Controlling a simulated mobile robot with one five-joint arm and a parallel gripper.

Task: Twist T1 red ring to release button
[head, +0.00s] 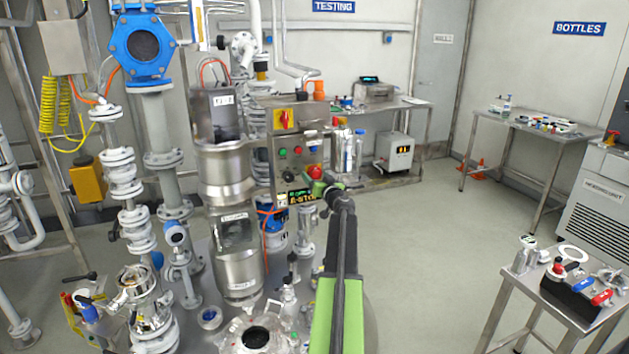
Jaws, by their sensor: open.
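A steel control box (288,152) stands in the middle of the head view, beside the metal reactor column. A red mushroom button (315,172) sits low on its right side. I cannot make out its ring or a T1 label at this size. A lit display (301,196) below it appears to read E-STOP. My gripper (320,184) is open at the end of my green and black arm, right by the red button. It partly covers the area just below the button. I cannot tell whether the fingers touch or surround it.
The box also carries a red and yellow switch (284,120) and small lamps or buttons. The steel reactor column (240,268) stands close on the left. A small steel table (520,285) with valves is at the right. The floor (430,240) between is clear.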

